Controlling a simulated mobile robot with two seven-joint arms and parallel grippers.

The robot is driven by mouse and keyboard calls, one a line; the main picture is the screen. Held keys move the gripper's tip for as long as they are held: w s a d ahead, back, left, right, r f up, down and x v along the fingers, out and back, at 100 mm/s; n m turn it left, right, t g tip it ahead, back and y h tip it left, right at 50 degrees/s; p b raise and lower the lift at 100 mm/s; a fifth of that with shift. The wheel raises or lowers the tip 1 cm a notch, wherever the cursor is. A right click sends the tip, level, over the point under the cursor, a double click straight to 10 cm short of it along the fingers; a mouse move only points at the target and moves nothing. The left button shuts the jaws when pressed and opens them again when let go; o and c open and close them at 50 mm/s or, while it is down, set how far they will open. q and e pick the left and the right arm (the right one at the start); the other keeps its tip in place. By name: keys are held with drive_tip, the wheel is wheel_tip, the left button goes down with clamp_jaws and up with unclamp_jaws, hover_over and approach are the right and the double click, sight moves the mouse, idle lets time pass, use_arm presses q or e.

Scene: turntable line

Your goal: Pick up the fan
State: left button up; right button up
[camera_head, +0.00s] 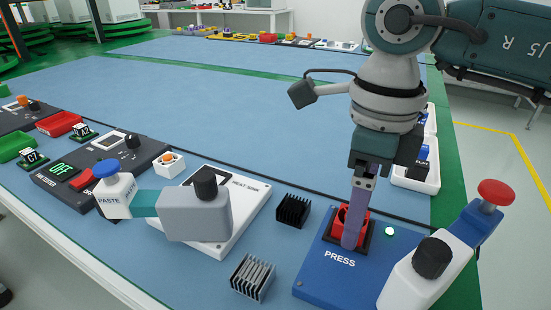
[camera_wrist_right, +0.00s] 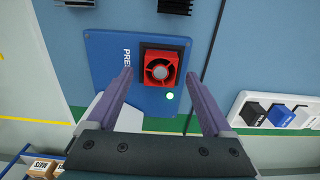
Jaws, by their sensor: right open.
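The red fan (camera_wrist_right: 161,70) sits in a dark square nest on the blue press plate (camera_wrist_right: 107,50), its round rotor facing up. In the head view the fan (camera_head: 341,214) is partly hidden behind my right gripper (camera_head: 351,240). In the right wrist view my right gripper (camera_wrist_right: 160,76) is open, with one finger to each side of the fan. The fingers point down toward the press. Whether they touch the fan cannot be told. My left gripper is not in view.
The press arm with a red knob (camera_head: 495,192) stands right of the nest. A heat sink station (camera_head: 240,215) and paste dispenser (camera_head: 115,193) stand further left. A white tray (camera_head: 417,178) is behind.

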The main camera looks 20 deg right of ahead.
drive_tip(key=shift+f, duration=0.55)
clamp_jaws()
